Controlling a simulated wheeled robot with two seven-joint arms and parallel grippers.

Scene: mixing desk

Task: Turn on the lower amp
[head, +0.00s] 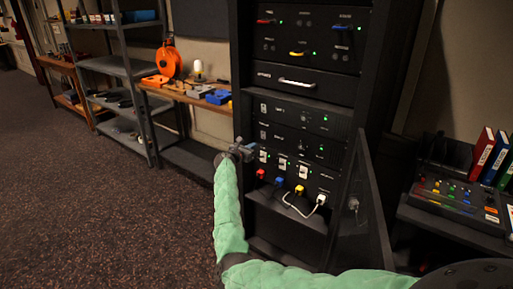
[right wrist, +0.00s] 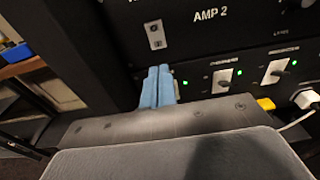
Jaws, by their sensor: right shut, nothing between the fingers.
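The lower amp, labelled AMP 2 (right wrist: 210,14), is a black panel in the rack. In the head view the lower amp (head: 296,145) sits just under a similar amp panel (head: 292,113). Its small light-coloured switch (right wrist: 155,35) is at the panel's left end. A green light shows toward its right end in the head view. My right gripper (head: 254,149) is at the rack's left front. In the right wrist view its blue fingers (right wrist: 158,82) are together and empty, below the switch. Contact with the panel cannot be told. My left gripper is not in view.
Below the amp is a row of white switches (head: 282,163) with green lights, and coloured plugs and a white cable (head: 293,207) beneath. An open rack door (head: 361,215) stands at the right. A mixer desk (head: 455,197) is farther right. Shelves stand left; carpet is clear.

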